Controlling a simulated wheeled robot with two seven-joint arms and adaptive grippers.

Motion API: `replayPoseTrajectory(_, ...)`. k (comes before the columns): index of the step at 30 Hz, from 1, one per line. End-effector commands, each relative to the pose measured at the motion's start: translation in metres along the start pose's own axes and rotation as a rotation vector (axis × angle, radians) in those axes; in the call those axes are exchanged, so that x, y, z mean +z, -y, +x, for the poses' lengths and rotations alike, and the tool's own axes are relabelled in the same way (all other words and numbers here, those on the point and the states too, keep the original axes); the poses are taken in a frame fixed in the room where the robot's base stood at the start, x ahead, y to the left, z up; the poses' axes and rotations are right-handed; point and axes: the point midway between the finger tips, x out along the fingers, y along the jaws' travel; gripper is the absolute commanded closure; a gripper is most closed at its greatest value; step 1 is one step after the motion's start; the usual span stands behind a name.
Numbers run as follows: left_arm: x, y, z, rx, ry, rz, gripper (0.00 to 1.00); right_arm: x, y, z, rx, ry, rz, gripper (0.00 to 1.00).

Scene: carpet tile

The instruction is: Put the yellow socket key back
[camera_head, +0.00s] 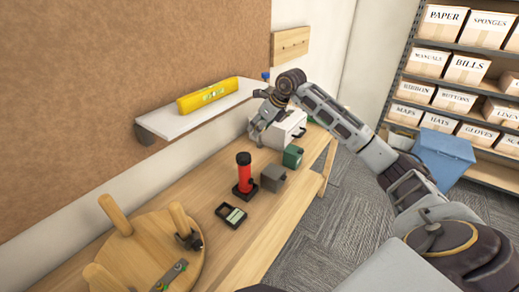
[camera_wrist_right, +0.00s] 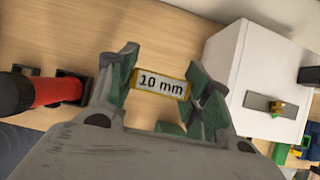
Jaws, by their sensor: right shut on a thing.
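The yellow socket key (camera_wrist_right: 160,88) shows in the right wrist view as a small yellow-edged piece with a white "10 mm" label. My right gripper (camera_wrist_right: 158,90) is shut on it, one finger at each end of the label. In the head view my right gripper (camera_head: 262,128) hangs above the workbench, just left of a white box (camera_head: 290,133); the key cannot be made out there. A wooden board (camera_head: 290,44) with small pegs hangs on the wall behind. My left gripper is not in view.
A shelf (camera_head: 185,124) carries a yellow level (camera_head: 208,95). On the bench (camera_head: 262,222) stand a red-and-black upright tool (camera_head: 244,178), a grey box (camera_head: 273,178), a green box (camera_head: 292,156), a black tray (camera_head: 231,216) and an upturned stool (camera_head: 135,262). A blue bin (camera_head: 443,155) stands at right.

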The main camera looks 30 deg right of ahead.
Motion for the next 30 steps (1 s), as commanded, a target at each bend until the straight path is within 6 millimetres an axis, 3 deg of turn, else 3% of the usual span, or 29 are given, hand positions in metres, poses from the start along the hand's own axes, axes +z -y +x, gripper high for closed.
replayPoseTrajectory(10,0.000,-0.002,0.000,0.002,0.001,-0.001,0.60,-0.021,0.000,0.033,0.000,0.001,0.001,1.00)
replayPoseTrajectory(30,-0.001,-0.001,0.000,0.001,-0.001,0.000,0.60,-0.030,-0.001,0.050,0.002,0.001,0.001,1.00)
